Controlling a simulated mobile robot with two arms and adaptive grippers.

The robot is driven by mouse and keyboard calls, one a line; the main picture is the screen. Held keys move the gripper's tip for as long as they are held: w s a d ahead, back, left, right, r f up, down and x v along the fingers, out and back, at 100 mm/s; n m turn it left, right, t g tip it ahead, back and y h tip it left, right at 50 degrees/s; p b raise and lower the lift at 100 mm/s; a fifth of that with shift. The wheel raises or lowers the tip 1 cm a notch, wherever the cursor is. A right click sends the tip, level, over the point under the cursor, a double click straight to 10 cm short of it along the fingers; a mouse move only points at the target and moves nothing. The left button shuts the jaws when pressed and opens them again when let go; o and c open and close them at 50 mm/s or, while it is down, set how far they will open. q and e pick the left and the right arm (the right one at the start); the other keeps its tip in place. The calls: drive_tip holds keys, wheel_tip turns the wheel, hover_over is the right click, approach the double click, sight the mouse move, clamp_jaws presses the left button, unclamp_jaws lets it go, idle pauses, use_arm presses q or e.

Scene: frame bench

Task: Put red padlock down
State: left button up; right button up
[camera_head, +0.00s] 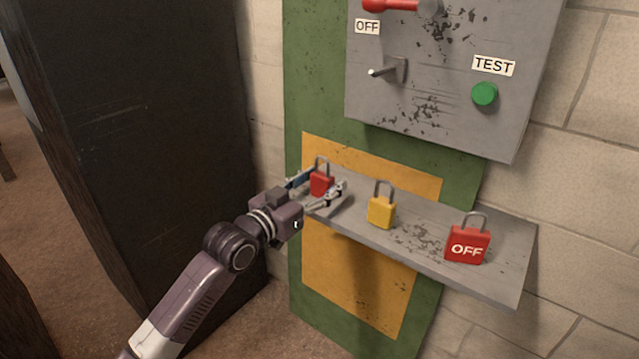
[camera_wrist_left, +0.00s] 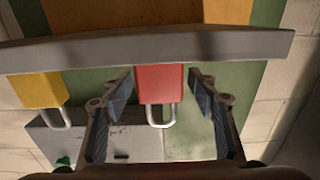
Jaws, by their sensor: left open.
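A small red padlock (camera_head: 320,184) with a grey shackle stands upright at the left end of the grey shelf (camera_head: 505,281). My left gripper (camera_head: 328,181) is open, with one finger on each side of this padlock. The left wrist view looks upside down: the red padlock (camera_wrist_left: 160,84) is between the spread fingers (camera_wrist_left: 161,76), with a visible gap on both sides. Its base meets the shelf edge (camera_wrist_left: 150,50), and its shackle points down in that picture. My right gripper is in neither view.
A yellow padlock (camera_head: 381,211) stands mid-shelf, and a larger red padlock marked OFF (camera_head: 466,246) stands at the right. Above hangs a grey panel (camera_head: 440,75) with a red handle, a lever (camera_head: 386,70) and a green button (camera_head: 484,94). A dark cabinet (camera_head: 120,130) is at the left.

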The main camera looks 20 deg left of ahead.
use_arm(q)
drive_tip(key=shift+s+r, duration=0.1)
drive_tip(key=shift+r, duration=0.05)
drive_tip(key=v, duration=1.1)
drive_tip(key=s+a+f+n+g+y, duration=0.1)
drive_tip(key=s+f+g+y, duration=0.2)
drive_tip(key=f, duration=1.2)
drive_tip(key=s+f+n+g+y, duration=0.1)
drive_tip(key=s+f+g, duration=0.4)
drive_tip(key=f, duration=1)
drive_tip(key=s+d+f+g+y, duration=0.1)
drive_tip(key=s+d+f+g, duration=0.1)
drive_tip(key=s+f, duration=0.7)
drive_tip(key=s+d+f+g+y, duration=0.1)
drive_tip(key=s+f+g, duration=0.3)
drive_tip(key=s+f, duration=0.6)
drive_tip(key=s+d, duration=0.1)
drive_tip(key=s, duration=0.2)
drive_tip(key=shift+d+p, duration=0.3)
drive_tip(key=shift+p, duration=0.1)
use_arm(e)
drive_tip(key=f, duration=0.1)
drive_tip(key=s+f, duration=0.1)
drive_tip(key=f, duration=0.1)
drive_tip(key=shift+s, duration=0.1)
use_arm(q)
drive_tip(key=shift+s, duration=0.15)
